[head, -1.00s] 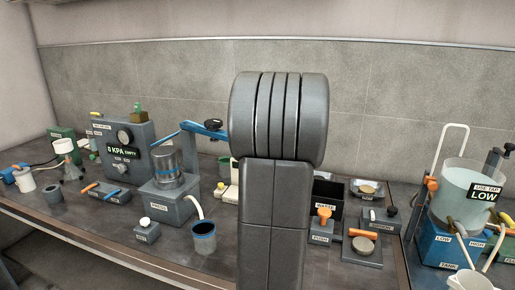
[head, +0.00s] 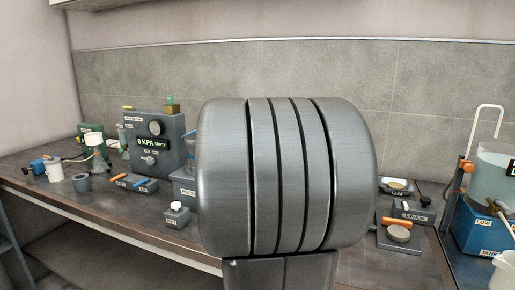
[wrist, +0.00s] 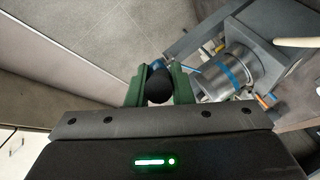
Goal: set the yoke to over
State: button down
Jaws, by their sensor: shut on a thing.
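My gripper (wrist: 159,78) is in the wrist view, its green jaws shut on a round black knob (wrist: 160,90). The knob looks like the one at the end of the blue yoke; a little blue (wrist: 158,64) shows just beyond the jaws. To the right is the press's metal cylinder (wrist: 222,77) with a blue band, on its grey base. In the head view my own arm covers most of the press (head: 185,188) and nearly all of the yoke, so the yoke's angle and its position over the cylinder cannot be told there.
A grey gauge box (head: 147,143) reading 0 KPA EMPTY stands left of the press. A small box with a white knob (head: 176,213) sits near the front edge. A blue tank stand (head: 478,230) and a sample pad (head: 397,234) are at right.

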jog(key=s+a+m+g+h+b, duration=0.1)
jog(key=a+m+h, duration=0.4)
jog(key=a, duration=0.7)
jog(key=s+a+m+g+h+b, duration=0.1)
jog(key=a+m+h, duration=0.4)
jog(key=a, duration=0.8)
jog(key=shift+s+a+r+g+h+b, duration=0.25)
jog(key=shift+s+g+h+b, duration=0.2)
jog(key=shift+h+b, duration=0.65)
jog(key=shift+h, duration=0.3)
jog(key=c, duration=1.7)
grip_release()
jog(key=shift+a, duration=0.1)
jog(key=o, duration=0.4)
jog(key=shift+a+f, duration=0.15)
jog(key=shift+f, duration=0.05)
